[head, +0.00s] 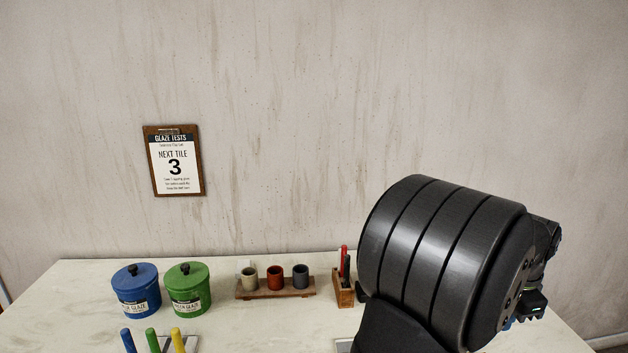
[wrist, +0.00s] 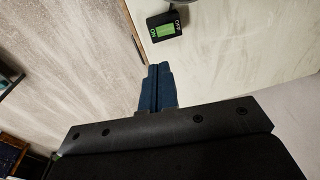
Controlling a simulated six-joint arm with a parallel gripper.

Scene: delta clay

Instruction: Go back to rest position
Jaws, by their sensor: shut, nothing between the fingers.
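My gripper (wrist: 159,68) shows in the wrist view as two dark blue fingers pressed together, with nothing between them. They point over the pale table top (wrist: 215,70). In the head view my thick black arm link covers the right side, and most of the gripper is hidden behind it.
A black box with a green panel (wrist: 165,26) lies beyond the fingertips. In the head view, a blue jar (head: 137,295), a green jar (head: 188,293), a rack of small cups (head: 275,289) and a pen holder (head: 344,293) stand left of my arm. A glaze sign (head: 174,160) hangs on the wall.

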